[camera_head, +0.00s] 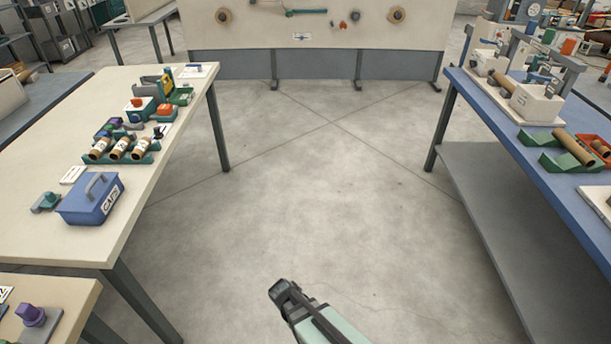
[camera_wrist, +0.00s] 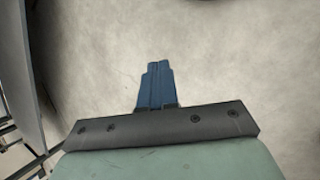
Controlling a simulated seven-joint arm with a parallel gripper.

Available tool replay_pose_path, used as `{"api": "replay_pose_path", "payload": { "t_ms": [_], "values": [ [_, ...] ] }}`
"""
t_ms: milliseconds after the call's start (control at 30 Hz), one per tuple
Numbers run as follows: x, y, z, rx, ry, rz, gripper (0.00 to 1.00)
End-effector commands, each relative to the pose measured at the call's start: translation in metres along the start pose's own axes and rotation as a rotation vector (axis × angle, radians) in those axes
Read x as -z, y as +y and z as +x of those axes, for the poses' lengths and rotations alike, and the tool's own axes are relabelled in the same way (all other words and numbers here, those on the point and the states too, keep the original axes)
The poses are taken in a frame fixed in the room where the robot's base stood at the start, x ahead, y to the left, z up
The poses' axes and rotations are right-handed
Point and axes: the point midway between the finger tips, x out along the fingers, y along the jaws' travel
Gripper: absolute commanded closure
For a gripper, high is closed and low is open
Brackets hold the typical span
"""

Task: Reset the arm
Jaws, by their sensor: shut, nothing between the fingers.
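My gripper shows in the wrist view (camera_wrist: 158,82) with its two blue fingers pressed together and nothing between them. Below it in that view is bare concrete floor. In the head view my arm reaches in from the bottom edge, and its dark end (camera_head: 283,290) is over the open floor between the tables. It touches nothing that I can see. The fingertips are hard to make out in the head view.
A cream table (camera_head: 95,245) on the left holds a blue box (camera_head: 90,203) marked CAPS and cardboard tubes in a green rack. A blue-topped table (camera_head: 497,113) on the right holds white machines and green cradles. A grey-based board (camera_head: 320,65) stands behind. The middle floor is clear.

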Motion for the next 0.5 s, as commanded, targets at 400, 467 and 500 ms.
{"api": "replay_pose_path", "payload": {
  "t_ms": [400, 467, 500],
  "values": [
    [-0.082, 0.031, 0.095, 0.25, -0.162, 0.135, 1.0],
    [-0.094, 0.032, 0.106, 0.288, -0.181, 0.156, 1.0],
    [-0.102, 0.032, 0.112, 0.312, -0.191, 0.17, 1.0]
  ]
}}
